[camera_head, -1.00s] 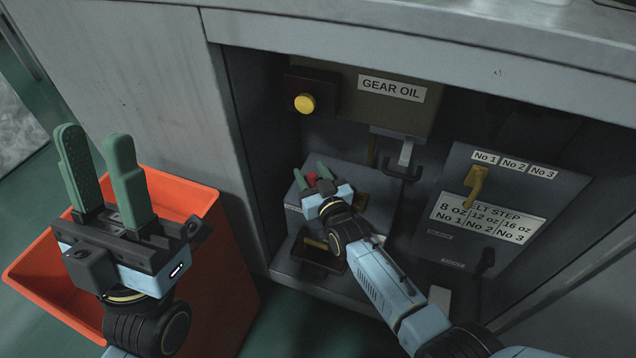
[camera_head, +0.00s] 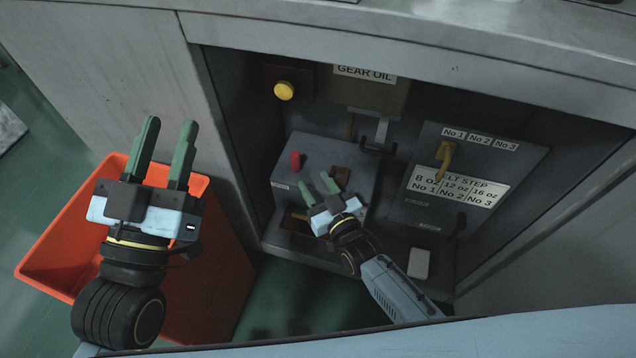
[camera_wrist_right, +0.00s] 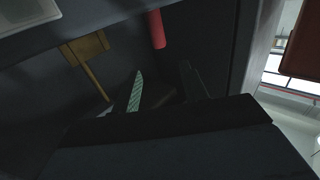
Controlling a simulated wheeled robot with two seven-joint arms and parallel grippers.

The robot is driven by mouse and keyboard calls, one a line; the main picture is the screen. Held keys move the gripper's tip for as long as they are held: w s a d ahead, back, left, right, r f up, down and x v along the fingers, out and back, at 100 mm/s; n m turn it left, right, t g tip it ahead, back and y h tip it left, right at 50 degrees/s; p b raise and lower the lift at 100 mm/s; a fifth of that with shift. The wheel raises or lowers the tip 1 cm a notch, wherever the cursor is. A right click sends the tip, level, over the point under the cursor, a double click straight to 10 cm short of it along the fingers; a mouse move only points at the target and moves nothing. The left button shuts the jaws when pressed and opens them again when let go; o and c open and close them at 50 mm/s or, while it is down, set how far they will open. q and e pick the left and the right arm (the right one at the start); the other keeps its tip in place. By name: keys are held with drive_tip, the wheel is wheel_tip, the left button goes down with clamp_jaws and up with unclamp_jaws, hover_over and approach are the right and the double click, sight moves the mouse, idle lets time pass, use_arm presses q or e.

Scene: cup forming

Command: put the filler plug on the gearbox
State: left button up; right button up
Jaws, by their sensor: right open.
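The filler plug is a small red cylinder (camera_head: 295,160) standing on the top left of the dark grey gearbox (camera_head: 318,150). It also shows in the right wrist view (camera_wrist_right: 155,30), beyond the fingers. I cannot tell how it is seated. My right gripper (camera_head: 319,186) is open and empty, in front of the gearbox and to the right of the plug, apart from it. Its green fingers show in the wrist view (camera_wrist_right: 163,88) with nothing between them. My left gripper (camera_head: 169,124) is open and empty above the orange bin, well left of the gearbox.
The orange bin (camera_head: 215,255) stands on the floor left of the recess. A yellow button (camera_head: 284,91) and the GEAR OIL unit (camera_head: 366,92) are behind the gearbox. The panel with a yellow lever (camera_head: 444,160) stands right. A pale block (camera_head: 420,262) sits on the front ledge.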

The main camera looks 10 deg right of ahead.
drive_tip(key=s+d+r+t, duration=0.1)
drive_tip(key=s+d+r, duration=0.2)
drive_tip(key=r, duration=0.7)
drive_tip(key=s+d+r+m+t, duration=0.1)
drive_tip(key=s+d+r+t, duration=0.1)
drive_tip(key=s+r, duration=0.4)
drive_tip(key=s+d+r+t, duration=0.1)
drive_tip(key=s+d+r, duration=0.3)
drive_tip(key=r, duration=1.2)
drive_tip(key=shift+s+d+h, duration=0.2)
drive_tip(key=shift+s+h, duration=0.2)
